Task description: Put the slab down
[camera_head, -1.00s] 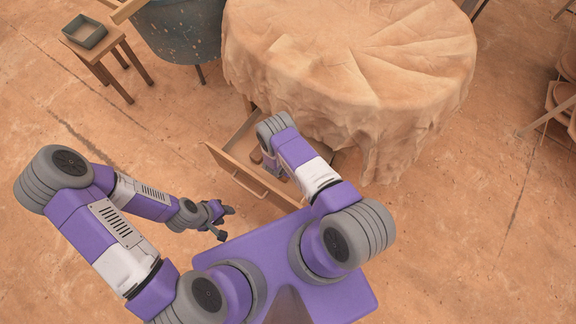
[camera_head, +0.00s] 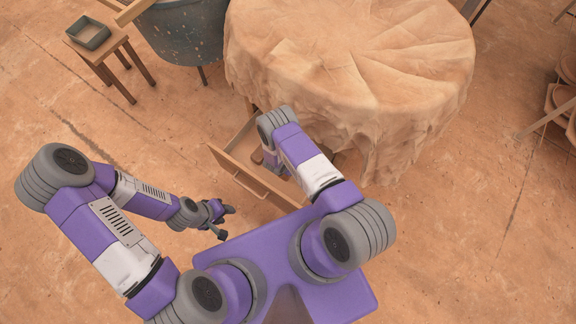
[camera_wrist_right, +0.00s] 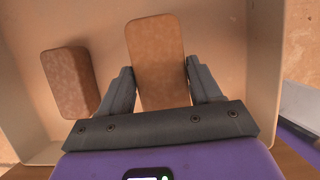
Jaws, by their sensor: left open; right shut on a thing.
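In the right wrist view a brown slab (camera_wrist_right: 157,62) with rounded corners sits between the two fingers of my right gripper (camera_wrist_right: 160,82), which is shut on it. A second, similar brown block (camera_wrist_right: 70,80) lies to its left in the open drawer (camera_wrist_right: 215,25). The held slab is over or inside the drawer; I cannot tell whether it touches the bottom. In the head view the drawer (camera_head: 262,187) sticks out below the cloth-covered table, and my right forearm hides much of its inside. My left gripper (camera_head: 222,221) is open and empty, left of the drawer and away from it.
A round table (camera_head: 350,55) draped in tan cloth stands behind the drawer. A dark tub (camera_head: 185,30) stands at the back left. A small wooden stool (camera_head: 110,60) holds a grey tray (camera_head: 88,36). Shelves (camera_head: 560,100) stand at the right edge.

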